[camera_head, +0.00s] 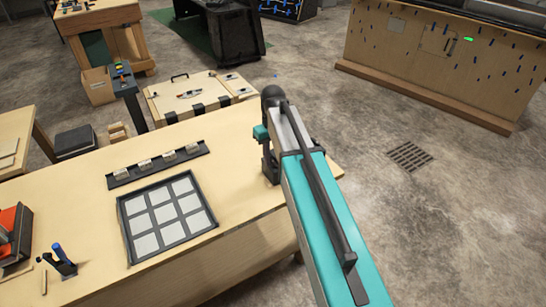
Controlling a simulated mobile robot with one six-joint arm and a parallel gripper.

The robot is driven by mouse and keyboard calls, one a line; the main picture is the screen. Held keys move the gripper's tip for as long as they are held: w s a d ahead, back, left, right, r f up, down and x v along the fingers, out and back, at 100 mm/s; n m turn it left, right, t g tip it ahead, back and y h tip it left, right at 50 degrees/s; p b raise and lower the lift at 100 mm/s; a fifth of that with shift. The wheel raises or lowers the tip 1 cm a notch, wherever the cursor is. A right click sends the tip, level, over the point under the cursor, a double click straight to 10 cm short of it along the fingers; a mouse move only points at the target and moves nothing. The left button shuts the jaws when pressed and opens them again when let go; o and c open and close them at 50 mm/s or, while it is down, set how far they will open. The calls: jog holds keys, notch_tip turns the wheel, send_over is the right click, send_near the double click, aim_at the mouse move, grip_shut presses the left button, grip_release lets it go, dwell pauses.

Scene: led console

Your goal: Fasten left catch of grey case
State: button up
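I cannot make out a grey case with catches for certain. A dark grey box (77,141) stands behind the table at the left, and no catch shows on it at this size. My gripper (271,178) is at the end of my teal arm, near the right end of the wooden table. It points down, close to the tabletop or just above it. My arm partly hides it, and its fingers are too small and dark to tell open from shut. I see nothing held in it.
On the table (95,240) lie a dark-framed panel of pale squares (167,215), a dark rail (158,166), a red-and-black object (14,238) and small blue-handled tools (60,262). A pale wooden panel with dark fittings (186,92) is behind. Open floor lies to the right.

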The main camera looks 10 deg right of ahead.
grip_shut()
jog(key=shift+n, duration=0.4)
jog(key=n, duration=0.3)
jog(key=shift+b, duration=0.4)
jog(key=n, duration=0.3)
jog(key=shift+n, duration=0.4)
jog(key=n+b, duration=0.1)
jog(key=n, duration=0.9)
jog(key=shift+n, duration=0.3)
jog(key=shift+o, duration=0.6)
grip_release()
